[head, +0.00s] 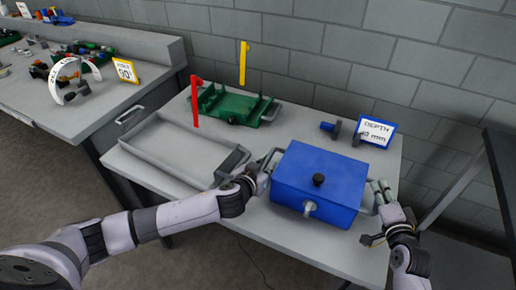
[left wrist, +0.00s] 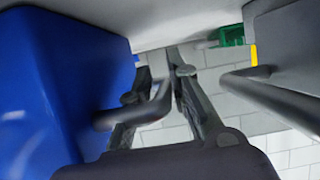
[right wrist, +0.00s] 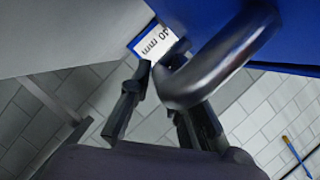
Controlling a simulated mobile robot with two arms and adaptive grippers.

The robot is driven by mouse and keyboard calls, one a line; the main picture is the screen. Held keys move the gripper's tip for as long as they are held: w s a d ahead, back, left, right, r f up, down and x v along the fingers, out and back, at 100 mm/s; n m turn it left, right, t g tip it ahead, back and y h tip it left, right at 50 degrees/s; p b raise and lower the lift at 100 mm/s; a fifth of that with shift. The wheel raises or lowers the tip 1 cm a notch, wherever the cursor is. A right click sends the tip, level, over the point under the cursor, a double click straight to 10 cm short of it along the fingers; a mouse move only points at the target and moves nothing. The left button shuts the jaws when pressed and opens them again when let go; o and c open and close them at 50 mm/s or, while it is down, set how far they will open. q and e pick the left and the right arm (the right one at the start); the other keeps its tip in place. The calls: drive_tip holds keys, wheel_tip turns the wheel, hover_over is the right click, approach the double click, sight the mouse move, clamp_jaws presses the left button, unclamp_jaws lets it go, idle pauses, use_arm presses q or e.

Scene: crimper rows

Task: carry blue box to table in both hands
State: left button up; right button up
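A grey tray (head: 160,148) lies left of the box. Behind are a green fixture (head: 235,106), a red post (head: 195,102), a yellow post (head: 243,62) and a depth sign (head: 375,131). A second workbench (head: 90,100) stands left; a dark frame (head: 495,165) stands right.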

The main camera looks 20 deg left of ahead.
use_arm(q)
drive_tip(key=shift+o, duration=1.2)
drive_tip(key=shift+r, duration=0.1)
use_arm(e)
drive_tip(key=shift+o, duration=1.2)
drive_tip(key=shift+s+r, duration=0.1)
use_arm(q)
drive_tip(key=shift+o, duration=0.2)
use_arm(e)
drive_tip(key=shift+o, duration=0.3)
use_arm(q)
drive_tip(key=shift+a, duration=0.1)
drive_tip(key=v, duration=1.1)
drive_tip(key=shift+s, duration=0.4)
use_arm(e)
drive_tip(key=v, duration=1.2)
use_arm(q)
drive_tip(key=shift+r, duration=0.15)
